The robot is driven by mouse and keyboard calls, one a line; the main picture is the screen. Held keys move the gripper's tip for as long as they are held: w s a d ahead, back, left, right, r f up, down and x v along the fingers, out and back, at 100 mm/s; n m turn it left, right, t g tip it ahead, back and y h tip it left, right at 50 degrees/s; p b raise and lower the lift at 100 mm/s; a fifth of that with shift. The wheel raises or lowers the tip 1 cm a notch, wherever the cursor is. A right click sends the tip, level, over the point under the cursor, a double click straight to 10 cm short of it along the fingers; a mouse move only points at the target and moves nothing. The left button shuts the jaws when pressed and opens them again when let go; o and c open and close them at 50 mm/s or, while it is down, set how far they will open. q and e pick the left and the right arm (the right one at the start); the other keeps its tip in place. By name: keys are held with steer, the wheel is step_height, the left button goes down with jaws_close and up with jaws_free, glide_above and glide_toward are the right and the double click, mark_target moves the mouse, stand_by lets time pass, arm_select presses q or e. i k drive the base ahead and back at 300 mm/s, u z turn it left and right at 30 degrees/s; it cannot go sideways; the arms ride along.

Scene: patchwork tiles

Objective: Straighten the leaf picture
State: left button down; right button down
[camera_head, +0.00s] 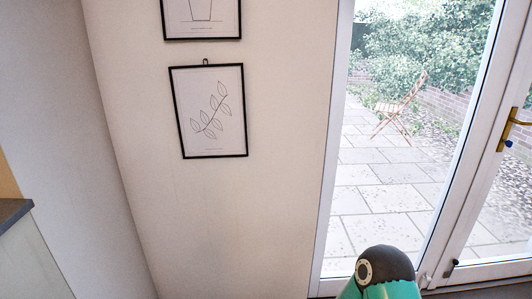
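The leaf picture (212,112) hangs on the pale wall left of the glass door, from a small dark hook at its top. It has a thin black frame and a white sheet with a drawn leafy stem. Compared with the picture above, it looks slightly tilted, its right side a little higher and its lower edge shifted right. Nothing touches it. Neither of my grippers is in view. Only a green and black part of my own arm shows at the bottom right, well below and apart from the picture.
Another black-framed picture (201,18) with a pot drawing hangs close above, cut off by the top edge. A glazed white door (332,150) with a brass handle (514,122) stands at the right. A grey-topped counter (14,213) is at the left edge. The wall below the leaf picture is bare.

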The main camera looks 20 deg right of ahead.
mark_target(209, 102)
steer(key=z, duration=0.45)
steer(key=i, duration=1.4)
steer(key=z, duration=0.1)
